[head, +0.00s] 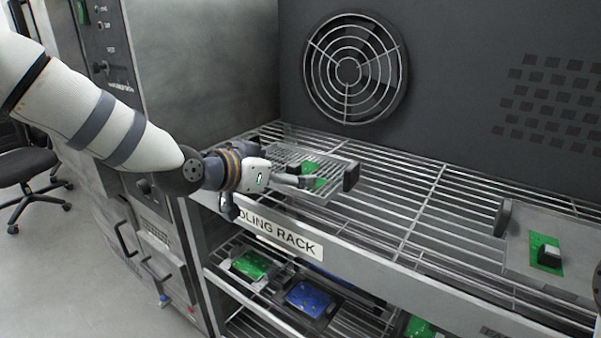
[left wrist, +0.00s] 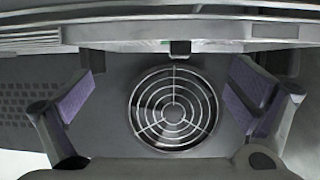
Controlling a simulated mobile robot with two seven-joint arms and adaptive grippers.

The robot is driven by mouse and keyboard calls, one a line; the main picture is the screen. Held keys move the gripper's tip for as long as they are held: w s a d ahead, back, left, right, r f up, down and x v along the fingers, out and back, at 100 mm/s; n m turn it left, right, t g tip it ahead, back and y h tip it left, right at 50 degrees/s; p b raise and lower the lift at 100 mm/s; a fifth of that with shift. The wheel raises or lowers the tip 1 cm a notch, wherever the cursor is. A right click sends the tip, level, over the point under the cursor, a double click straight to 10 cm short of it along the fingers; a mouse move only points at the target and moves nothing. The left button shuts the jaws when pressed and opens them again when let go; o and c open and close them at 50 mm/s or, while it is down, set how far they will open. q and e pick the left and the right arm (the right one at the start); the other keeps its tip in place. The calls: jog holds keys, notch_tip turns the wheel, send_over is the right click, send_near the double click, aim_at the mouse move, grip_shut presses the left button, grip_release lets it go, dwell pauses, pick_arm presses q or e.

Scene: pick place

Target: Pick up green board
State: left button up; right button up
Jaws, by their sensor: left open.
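A green board (head: 311,168) lies on a tray (head: 342,192) on the upper wire rack, left of the middle in the head view. My left gripper (head: 301,181) reaches in from the left, low over that tray and right beside the green board. It partly hides the board and its near edge; I cannot tell whether they touch. In the left wrist view the left gripper (left wrist: 167,78) has its purple-padded fingers wide apart with nothing seen between them. A second green board (head: 541,241) with a black block lies on another tray (head: 518,262) at the right. My right gripper is not seen.
The rack's front rail (head: 365,265) carries a label. A lower shelf holds a green board (head: 250,265), a blue board (head: 308,297) and a partly hidden green one. The back wall has a round fan grille (head: 350,70). The rack's middle is clear.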

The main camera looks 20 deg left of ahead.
aim_at(296, 171)
pick_arm(q)
jog(key=x, duration=0.3)
jog(key=shift+w+d+f+b, duration=0.15)
jog(key=shift+f+b, duration=0.15)
jog(key=shift+f, duration=0.2)
jog(key=shift+w+d, duration=0.15)
jog(key=shift+w, duration=0.15)
jog(key=shift+r, duration=0.2)
jog(key=c, duration=0.3)
jog(key=shift+s+f, duration=0.1)
grip_shut()
